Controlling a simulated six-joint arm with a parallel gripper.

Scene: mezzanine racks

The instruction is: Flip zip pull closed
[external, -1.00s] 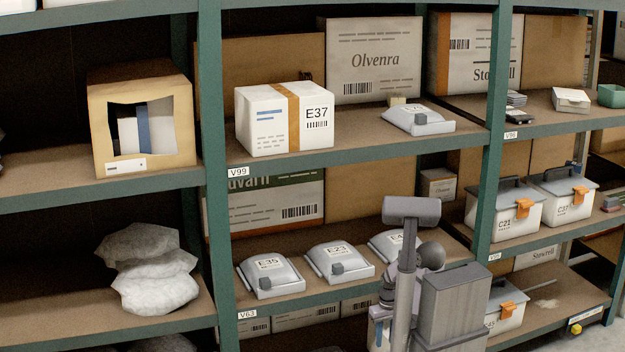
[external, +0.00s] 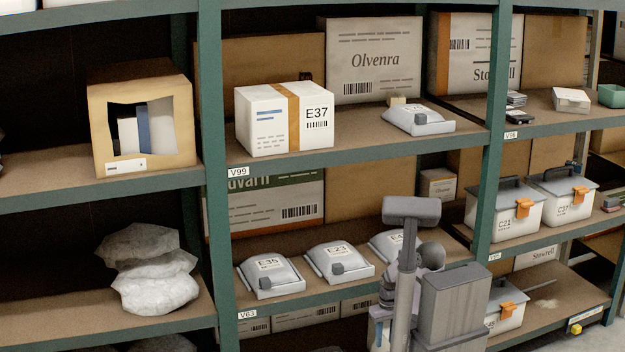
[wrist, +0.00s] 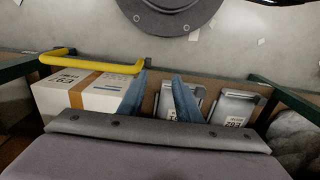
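Grey lidded pouches with small dark tabs, which may be zip pulls, lie on the middle shelf: one marked E35 (external: 270,278), one marked E23 (external: 340,265), and a third (external: 386,246) partly hidden behind my arm. Another grey pouch (external: 420,121) lies on the shelf above. In the wrist view my gripper (wrist: 160,80) has two blue fingers spread apart with nothing seen held between them. My gripper's fingers are not clear in the external view.
A white box marked E37 (external: 285,120) stands on the upper shelf. Green uprights (external: 491,140) divide the bays. Bins with orange latches (external: 505,212) stand at right. In the wrist view a white taped box (wrist: 55,98) and a yellow handle (wrist: 95,64) are left of the fingers.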

